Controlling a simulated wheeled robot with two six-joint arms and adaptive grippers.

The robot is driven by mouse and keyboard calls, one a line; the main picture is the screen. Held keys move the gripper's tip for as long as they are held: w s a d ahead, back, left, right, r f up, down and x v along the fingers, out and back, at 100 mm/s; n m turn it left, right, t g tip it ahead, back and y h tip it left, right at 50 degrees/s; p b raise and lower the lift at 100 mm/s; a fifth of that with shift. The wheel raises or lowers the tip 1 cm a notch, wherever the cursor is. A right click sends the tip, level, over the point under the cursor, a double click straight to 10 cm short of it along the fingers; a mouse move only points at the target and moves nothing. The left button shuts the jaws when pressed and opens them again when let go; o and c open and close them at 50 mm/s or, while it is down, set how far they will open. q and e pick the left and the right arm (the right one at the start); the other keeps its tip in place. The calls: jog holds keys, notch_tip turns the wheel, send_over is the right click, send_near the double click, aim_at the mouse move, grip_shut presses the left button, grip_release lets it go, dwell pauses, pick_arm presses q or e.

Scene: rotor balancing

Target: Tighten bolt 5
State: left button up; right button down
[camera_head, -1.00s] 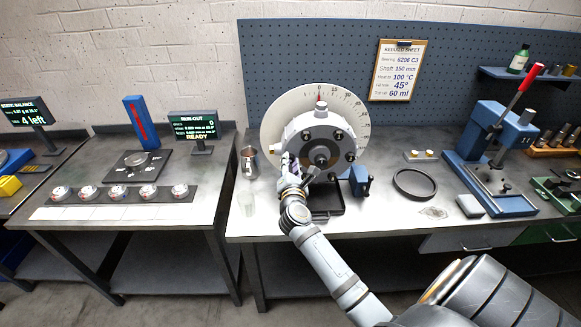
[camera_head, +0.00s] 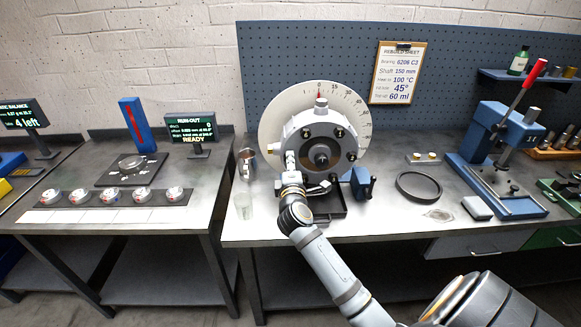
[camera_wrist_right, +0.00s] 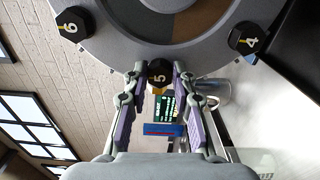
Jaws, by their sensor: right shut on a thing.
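The grey round rotor housing (camera_head: 330,118) stands upright in front of a white degree dial (camera_head: 278,100), with dark bolts around its face. My right gripper (camera_head: 290,160) is at the left side of the rotor face. In the right wrist view, my right gripper (camera_wrist_right: 158,70) has its two fingertips on either side of the black bolt 5 (camera_wrist_right: 158,77) at the housing's rim, shut on it. Bolt 6 (camera_wrist_right: 72,24) and bolt 4 (camera_wrist_right: 248,38) sit to either side, clear of the fingers. Bolt 5 is hidden by the gripper in the head view. My left gripper is out of view.
A metal cup (camera_head: 246,164) and a clear glass (camera_head: 243,205) stand left of the rotor. A black tray (camera_head: 330,215) lies below it. A black ring (camera_head: 418,187) and a blue press (camera_head: 495,150) are to the right. The run-out display (camera_head: 190,128) reads READY.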

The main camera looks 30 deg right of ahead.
jog(key=shift+m, duration=0.5)
jog(key=c, duration=1.1)
grip_release()
jog(key=v, duration=0.7)
jog(key=shift+s+a, duration=0.15)
jog(key=shift+s, duration=0.1)
